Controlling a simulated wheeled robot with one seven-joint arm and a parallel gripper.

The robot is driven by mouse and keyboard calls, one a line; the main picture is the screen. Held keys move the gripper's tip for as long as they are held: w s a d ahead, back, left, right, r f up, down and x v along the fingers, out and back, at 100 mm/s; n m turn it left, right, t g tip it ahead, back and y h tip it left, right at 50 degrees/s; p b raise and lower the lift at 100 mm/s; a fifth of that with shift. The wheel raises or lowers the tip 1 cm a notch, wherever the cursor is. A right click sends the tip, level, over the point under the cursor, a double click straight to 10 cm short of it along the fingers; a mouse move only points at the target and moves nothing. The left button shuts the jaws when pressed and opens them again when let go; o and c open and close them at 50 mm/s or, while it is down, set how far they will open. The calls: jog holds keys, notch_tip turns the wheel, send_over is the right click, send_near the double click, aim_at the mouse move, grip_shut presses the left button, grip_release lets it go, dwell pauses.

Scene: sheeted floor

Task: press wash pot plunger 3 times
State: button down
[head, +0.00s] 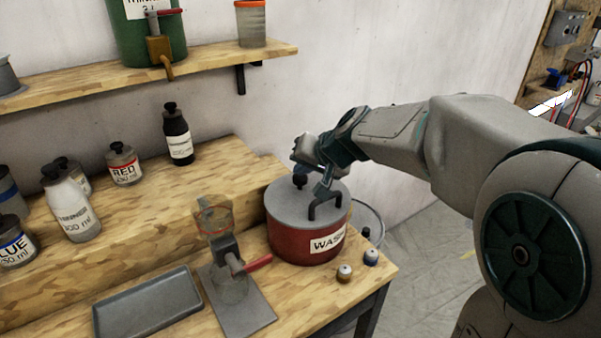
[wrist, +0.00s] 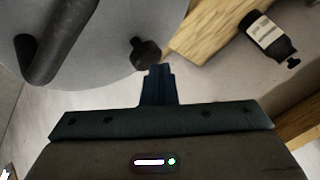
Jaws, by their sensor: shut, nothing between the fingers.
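The wash pot (head: 300,240) is a red pot with a grey lid and a white "WASH" label, standing at the right end of the wooden bench. Its dark plunger knob (head: 299,180) rises from the back of the lid and also shows in the wrist view (wrist: 145,53). A dark handle (head: 325,200) arches over the lid's front and shows large in the wrist view (wrist: 52,45). My gripper (wrist: 158,70) is shut and empty. In the wrist view its fingertips appear just beside the plunger knob; I cannot tell whether they touch it.
A clamp stand with a red lever (head: 230,255) and a grey tray (head: 150,303) are left of the pot. Two small capped jars (head: 344,273) stand at its front right. A black bottle (head: 178,136) and several others stand on the raised step. A wall shelf (head: 215,62) hangs above.

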aim_at(303, 178)
jog(key=shift+f+b, duration=0.4)
jog(key=shift+f, duration=0.1)
jog(key=shift+r, duration=0.1)
dwell(0.4)
jog(key=shift+r+p, duration=0.95)
jog(key=shift+r, duration=0.6)
jog(key=shift+r+p, duration=1.8)
jog(key=shift+r, duration=0.75)
jog(key=shift+r+p, duration=1.6)
jog(key=shift+r, duration=0.3)
